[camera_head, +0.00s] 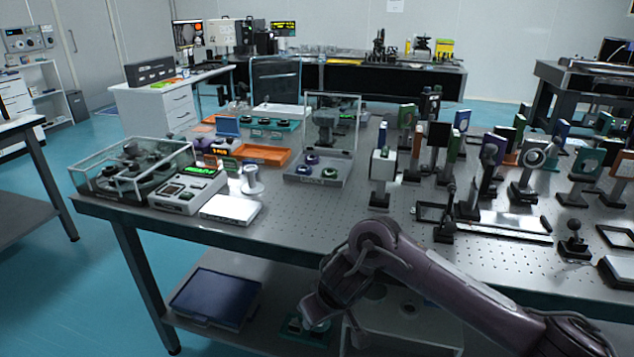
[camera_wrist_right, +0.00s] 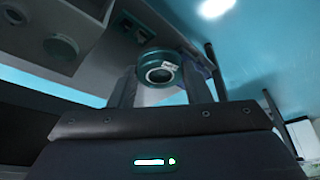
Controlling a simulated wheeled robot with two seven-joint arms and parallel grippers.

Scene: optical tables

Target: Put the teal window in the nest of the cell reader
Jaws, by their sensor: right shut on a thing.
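A round teal window (camera_wrist_right: 160,70) with a dark ring and a pale label sits between the fingers of my right gripper (camera_wrist_right: 163,82) in the right wrist view. The gripper is shut on it. In the head view my right gripper (camera_head: 332,322) hangs in front of the table's front edge, low, by the lower shelf. The window cannot be made out clearly there. A grey-white instrument with a green display (camera_head: 187,188) stands at the table's left front. I cannot tell whether it is the cell reader, and no nest is clearly visible. My left gripper is out of view.
A clear-lidded case (camera_head: 130,170), a white flat box (camera_head: 230,209) and a grey tray with a clear back (camera_head: 320,172) stand on the left half of the table. Optics posts crowd the right. The lower shelf holds a blue-topped tray (camera_head: 215,297) and a white box (camera_head: 415,335).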

